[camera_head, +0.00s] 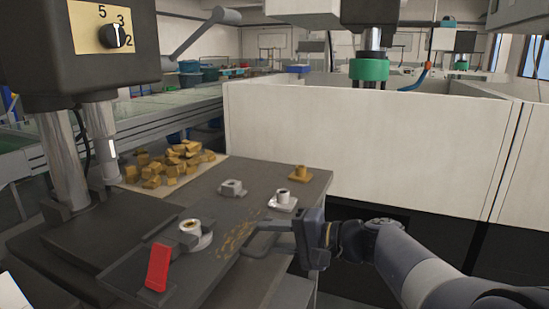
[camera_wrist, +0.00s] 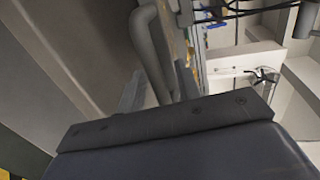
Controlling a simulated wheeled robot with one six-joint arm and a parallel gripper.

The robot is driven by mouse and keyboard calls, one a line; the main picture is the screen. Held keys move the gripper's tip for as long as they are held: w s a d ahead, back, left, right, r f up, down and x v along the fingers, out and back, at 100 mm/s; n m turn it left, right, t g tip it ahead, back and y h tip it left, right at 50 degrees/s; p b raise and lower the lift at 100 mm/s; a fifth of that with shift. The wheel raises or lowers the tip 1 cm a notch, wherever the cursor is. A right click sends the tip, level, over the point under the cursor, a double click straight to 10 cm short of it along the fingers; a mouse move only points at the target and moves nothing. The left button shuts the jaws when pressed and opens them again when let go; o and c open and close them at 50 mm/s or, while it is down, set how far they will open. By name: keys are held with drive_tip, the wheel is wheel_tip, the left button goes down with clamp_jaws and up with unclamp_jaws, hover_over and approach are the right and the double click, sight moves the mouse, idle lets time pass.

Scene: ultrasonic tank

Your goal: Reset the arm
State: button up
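My gripper (camera_head: 268,238) is low over the right edge of the dark work table in the head view, its fingers pointing left. The fingers look apart. In the wrist view a grey bent bar (camera_wrist: 152,52) runs between the two fingertips; I cannot tell whether they touch it. It is unclear what the bar belongs to. A grey lever arm (camera_head: 196,40) with a thick round end sticks up and right from the machine head (camera_head: 112,45) at the upper left, far from my gripper. A red flap (camera_head: 158,267) stands tilted at the table's front.
The dark table (camera_head: 225,205) bears a round fitting (camera_head: 193,234), a grey block (camera_head: 232,188), a white-based fitting (camera_head: 283,200) and a brass fitting (camera_head: 300,173). Several brass pieces (camera_head: 180,155) are heaped behind. A white tank wall (camera_head: 380,145) rises behind my arm.

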sight(256, 232)
drive_tip(key=shift+w+a, duration=0.15)
drive_tip(key=shift+a, duration=0.2)
drive_tip(key=p+v, duration=0.2)
drive_tip(key=v, duration=0.9)
drive_tip(key=x, duration=1)
drive_tip(key=b+x, duration=0.1)
drive_tip(key=x, duration=0.3)
drive_tip(key=shift+w+a+r, duration=0.15)
drive_tip(key=shift+a+r, duration=0.1)
drive_tip(key=shift+a, duration=0.2)
